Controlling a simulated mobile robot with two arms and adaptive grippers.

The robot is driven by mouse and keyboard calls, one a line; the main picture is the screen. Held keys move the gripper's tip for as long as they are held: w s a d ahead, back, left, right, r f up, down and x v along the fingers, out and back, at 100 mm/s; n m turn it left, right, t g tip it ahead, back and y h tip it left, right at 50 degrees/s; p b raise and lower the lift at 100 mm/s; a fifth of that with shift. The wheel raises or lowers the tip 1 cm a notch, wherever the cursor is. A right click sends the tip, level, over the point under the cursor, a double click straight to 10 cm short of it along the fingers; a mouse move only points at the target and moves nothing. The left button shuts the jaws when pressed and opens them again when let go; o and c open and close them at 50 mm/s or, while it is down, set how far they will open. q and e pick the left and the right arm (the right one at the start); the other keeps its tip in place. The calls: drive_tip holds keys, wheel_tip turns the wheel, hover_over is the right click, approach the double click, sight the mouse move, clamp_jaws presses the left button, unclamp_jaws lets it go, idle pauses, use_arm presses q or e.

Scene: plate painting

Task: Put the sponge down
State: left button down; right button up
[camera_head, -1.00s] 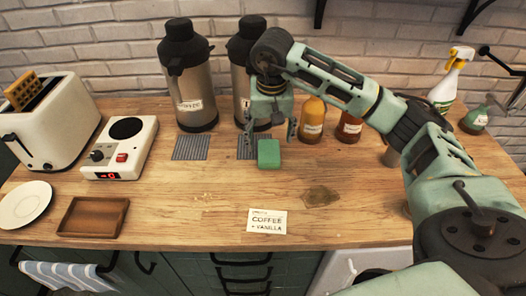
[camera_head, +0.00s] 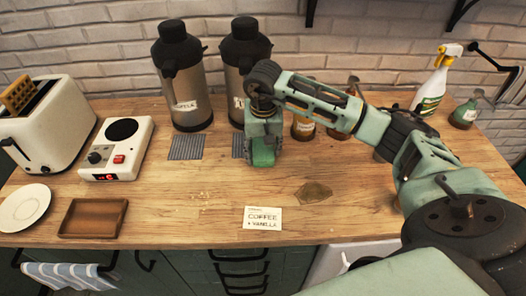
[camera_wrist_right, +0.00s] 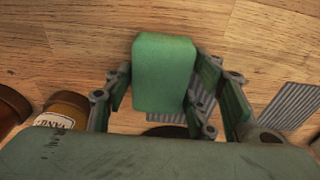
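The green sponge (camera_head: 263,157) is on or just above the wooden counter, in front of the right-hand flask. My right gripper (camera_head: 264,142) is lowered over it in the head view. In the right wrist view the sponge (camera_wrist_right: 164,72) is between the gripper's fingers (camera_wrist_right: 162,88), with pads close along both sides. A thin gap seems to show on the left side, so I cannot tell whether the fingers press on it. The sponge's underside is hidden. My left gripper is out of view.
Two flasks (camera_head: 182,85) stand behind. Ribbed mats (camera_head: 187,147) lie in front of them. Syrup bottles (camera_head: 304,126) stand just right of the gripper. A small brown tray (camera_head: 93,218), a hot plate (camera_head: 120,150) and a toaster (camera_head: 46,132) are left. The front middle counter is mostly clear, with a label card (camera_head: 263,218).

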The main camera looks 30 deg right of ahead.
sight(263, 147)
drive_tip(key=c, duration=0.3)
drive_tip(key=shift+r+b, duration=0.3)
drive_tip(key=shift+r, duration=0.25)
wheel_tip(263, 147, up, 3)
drive_tip(key=shift+w+f+b, duration=0.1)
drive_tip(key=shift+f+b, duration=0.1)
drive_tip(key=shift+b, duration=0.35)
drive_tip(key=s+d+r+b, duration=0.2)
drive_tip(key=s+r, duration=0.1)
drive_tip(key=s, duration=0.2)
drive_tip(key=s+d+r+b, duration=0.1)
drive_tip(key=s+d+r, duration=0.2)
drive_tip(key=s+r, duration=0.15)
drive_tip(key=s+a+f+n, duration=0.1)
drive_tip(key=a+f+n, duration=0.1)
drive_tip(key=a, duration=0.7)
drive_tip(key=s+a+f+n, duration=0.1)
drive_tip(key=a+n, duration=0.3)
drive_tip(key=a, duration=0.5)
drive_tip(key=shift+a+f+y, duration=0.3)
drive_tip(key=shift+f+y, duration=0.05)
drive_tip(key=shift+y, duration=0.05)
